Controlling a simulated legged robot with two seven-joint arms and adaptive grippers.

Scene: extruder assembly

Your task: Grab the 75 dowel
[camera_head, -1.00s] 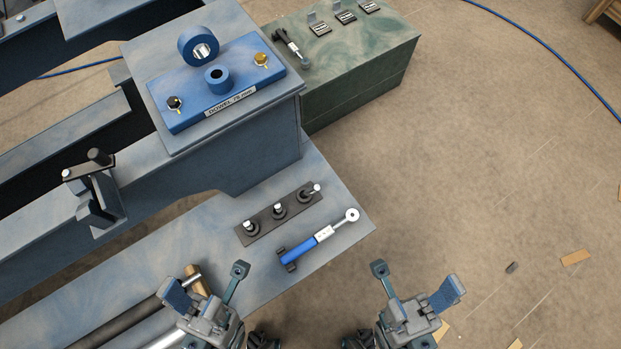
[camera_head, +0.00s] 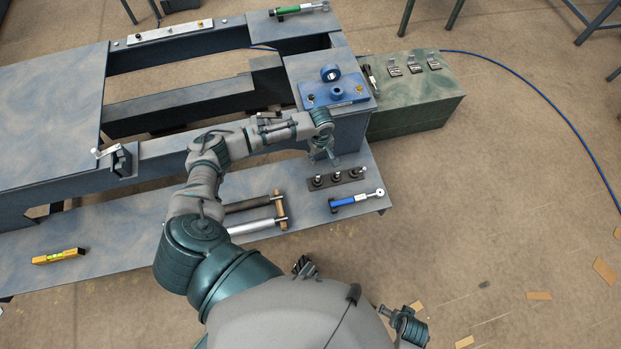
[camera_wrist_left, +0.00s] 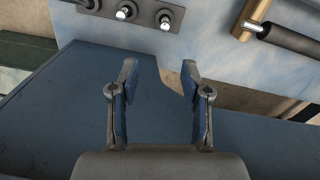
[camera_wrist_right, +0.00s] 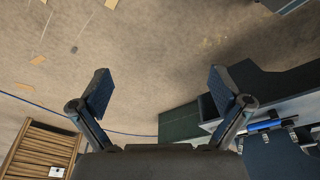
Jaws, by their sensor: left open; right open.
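A dark rack (camera_head: 350,177) on the low shelf holds three short dowels with silver tops. I cannot tell which is the 75 one. The rack also shows at the top left of the left wrist view (camera_wrist_left: 144,16). A blue fixture plate (camera_head: 316,99) stands on the bench corner; its label, readable earlier, mentions a dowel of 75 mm. My left gripper (camera_head: 326,157) is open and empty, beside the rack in the head view; its fingers show in the left wrist view (camera_wrist_left: 158,75). My right gripper (camera_wrist_right: 158,88) is open and empty over the floor, far from the rack.
A blue-handled tool (camera_head: 350,201) lies in front of the rack. A green box (camera_head: 420,118) stands right of the bench. The floor at right is mostly clear.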

